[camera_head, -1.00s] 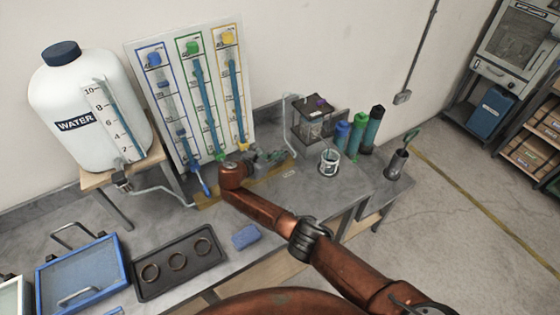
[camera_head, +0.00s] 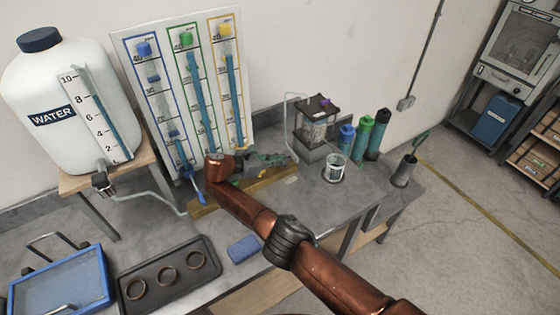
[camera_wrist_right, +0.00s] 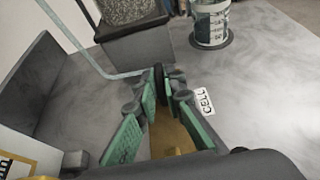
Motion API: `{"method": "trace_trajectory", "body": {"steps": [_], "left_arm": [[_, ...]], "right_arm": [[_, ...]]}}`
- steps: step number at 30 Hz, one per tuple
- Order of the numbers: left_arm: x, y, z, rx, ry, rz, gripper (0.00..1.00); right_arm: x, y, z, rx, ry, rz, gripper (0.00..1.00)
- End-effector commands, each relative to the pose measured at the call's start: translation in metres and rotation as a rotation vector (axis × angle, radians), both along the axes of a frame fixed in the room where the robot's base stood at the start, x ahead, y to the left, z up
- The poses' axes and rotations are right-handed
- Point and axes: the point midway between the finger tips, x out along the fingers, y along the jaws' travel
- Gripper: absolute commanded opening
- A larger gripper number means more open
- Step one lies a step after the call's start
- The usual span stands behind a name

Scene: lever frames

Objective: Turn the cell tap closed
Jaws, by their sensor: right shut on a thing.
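My right gripper (camera_head: 280,160) is at the wooden base rail, just right of the foot of the tube board. In the right wrist view its green-padded fingers (camera_wrist_right: 160,98) are closed around a small dark part, taken to be the cell tap (camera_wrist_right: 158,76). The fingers hide most of it, so its turn position cannot be told. A white CELL label (camera_wrist_right: 204,101) lies on the bench beside the fingers. The clear cell box (camera_head: 317,124) with dark grainy filling stands behind, with a bent pipe (camera_head: 288,112) at its left. My left gripper is not in view.
The tube board (camera_head: 160,105) stands behind my right wrist. A glass beaker (camera_head: 334,171) and several capped bottles (camera_head: 362,140) stand to the right. The water tank (camera_head: 50,85), a ring tray (camera_head: 205,275) and a blue sponge (camera_head: 243,249) are to the left and front.

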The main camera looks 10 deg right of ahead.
Motion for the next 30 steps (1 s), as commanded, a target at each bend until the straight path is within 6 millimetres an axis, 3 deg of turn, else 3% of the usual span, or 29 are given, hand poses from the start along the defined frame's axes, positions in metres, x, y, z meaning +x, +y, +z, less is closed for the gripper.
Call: {"method": "trace_trajectory", "body": {"steps": [5, 6, 13, 23, 30], "left_arm": [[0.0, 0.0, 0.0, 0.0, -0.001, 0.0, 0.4], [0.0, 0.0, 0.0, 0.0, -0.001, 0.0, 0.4], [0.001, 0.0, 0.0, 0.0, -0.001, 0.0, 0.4], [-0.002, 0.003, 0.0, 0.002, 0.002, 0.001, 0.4], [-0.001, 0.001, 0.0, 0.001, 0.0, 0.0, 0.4]], "right_arm": [[0.0, -0.001, 0.0, 0.001, 0.001, -0.001, 0.0], [0.0, -0.001, 0.0, 0.001, 0.001, -0.001, 0.11], [0.0, 0.0, 0.0, 0.001, 0.0, 0.0, 0.26], [0.0, 0.003, 0.001, 0.0, -0.001, 0.002, 0.27], [-0.011, 0.035, 0.015, 0.001, 0.001, 0.004, 0.27]]}}
